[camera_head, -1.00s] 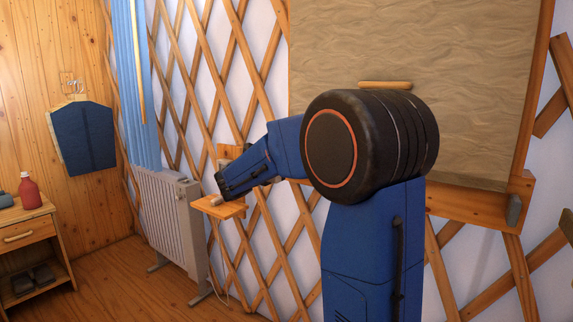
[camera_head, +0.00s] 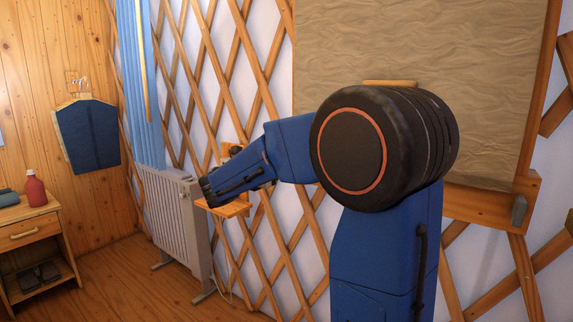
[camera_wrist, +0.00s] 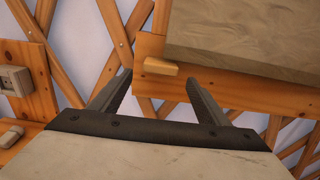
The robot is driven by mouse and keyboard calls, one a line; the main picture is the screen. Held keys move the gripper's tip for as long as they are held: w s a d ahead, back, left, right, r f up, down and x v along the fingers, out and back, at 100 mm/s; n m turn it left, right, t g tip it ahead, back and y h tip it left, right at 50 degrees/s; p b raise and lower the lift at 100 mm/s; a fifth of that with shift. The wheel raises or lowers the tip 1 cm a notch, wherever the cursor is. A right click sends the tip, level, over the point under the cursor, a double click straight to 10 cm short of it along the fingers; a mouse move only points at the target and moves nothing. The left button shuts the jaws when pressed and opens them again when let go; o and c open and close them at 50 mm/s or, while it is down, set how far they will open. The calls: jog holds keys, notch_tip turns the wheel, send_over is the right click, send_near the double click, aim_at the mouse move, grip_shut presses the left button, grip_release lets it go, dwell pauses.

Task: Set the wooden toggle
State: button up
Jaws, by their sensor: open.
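A short light wooden block, which looks like the wooden toggle (camera_wrist: 161,67), sits at the lower corner of the framed panel in the wrist view. It lies roughly level, just beyond and between my fingertips. My gripper (camera_wrist: 158,82) is open, with nothing between its fingers. In the head view my gripper (camera_head: 205,192) shows small and dark at the end of my arm, in front of a small wall shelf. The panel's lower left corner and the toggle are hidden behind my arm there.
The panel (camera_head: 480,60) has a wooden bar (camera_head: 390,83) and a grey piece (camera_head: 519,210) at its lower right. The small shelf (camera_head: 238,209) sticks out from the lattice. A switch box (camera_wrist: 15,80) shows at left. A radiator (camera_head: 180,220) stands below.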

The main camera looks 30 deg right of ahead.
jog(key=v, duration=1.1)
jog(key=shift+d, duration=0.1)
jog(key=s+d+f+m+g+y, duration=0.1)
jog(key=s+f+m+g+y, duration=0.1)
jog(key=s+f+m+y, duration=0.45)
jog(key=s+d+f+m+g+y, duration=0.2)
jog(key=s+f+m, duration=0.35)
jog(key=s, duration=0.85)
jog(key=s+a+f+m+t+y, duration=0.3)
jog(key=s+a+f+m+y, duration=0.5)
jog(key=s+a, duration=0.4)
jog(key=shift+a+f+m, duration=0.85)
jog(key=shift+a+m, duration=0.05)
jog(key=shift+m, duration=0.1)
jog(key=shift+s+d+y, duration=0.1)
jog(key=shift+s+y, duration=0.05)
jog(key=shift+y, duration=0.1)
